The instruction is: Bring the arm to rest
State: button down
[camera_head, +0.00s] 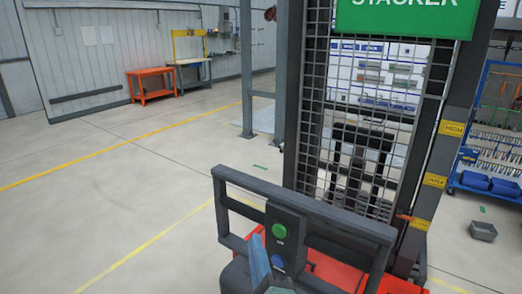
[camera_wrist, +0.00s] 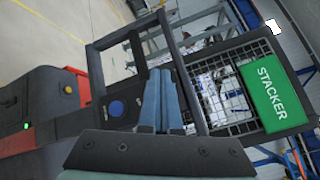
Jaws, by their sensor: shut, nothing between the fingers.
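My gripper (camera_wrist: 160,75) shows in the wrist view with its two blue-grey fingers together and nothing between them. It also shows at the bottom of the head view (camera_head: 257,260), in front of the stacker's control panel. The panel has a green button (camera_head: 279,230) and a blue button (camera_head: 278,262). The blue button also shows in the wrist view (camera_wrist: 116,108), left of the fingers. I cannot tell whether the fingers touch the panel. The green button cannot be made out in the wrist view.
The stacker's dark handle frame (camera_head: 300,205) and mesh mast (camera_head: 365,120) stand close in front, under a green STACKER sign (camera_head: 408,14). A grey bin (camera_head: 483,231) lies on the floor at right. An orange table (camera_head: 150,82) stands far left. The left floor is clear.

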jog(key=s+r+n+t+h+b, duration=0.1)
jog(key=s+r+n+t+b, duration=0.2)
jog(key=s+r+n, duration=0.3)
jog(key=s+r+n+t+h+b, duration=0.1)
jog(key=s+r+n+t+b, duration=0.2)
jog(key=r+n, duration=1.2)
jog(key=s+r+t, duration=0.3)
jog(key=s+r, duration=0.1)
jog(key=r, duration=0.4)
jog(key=shift+r+n+t+h, duration=0.3)
jog(key=shift+r+n+h, duration=0.05)
jog(key=shift+n+h, duration=0.05)
jog(key=shift+w, duration=0.1)
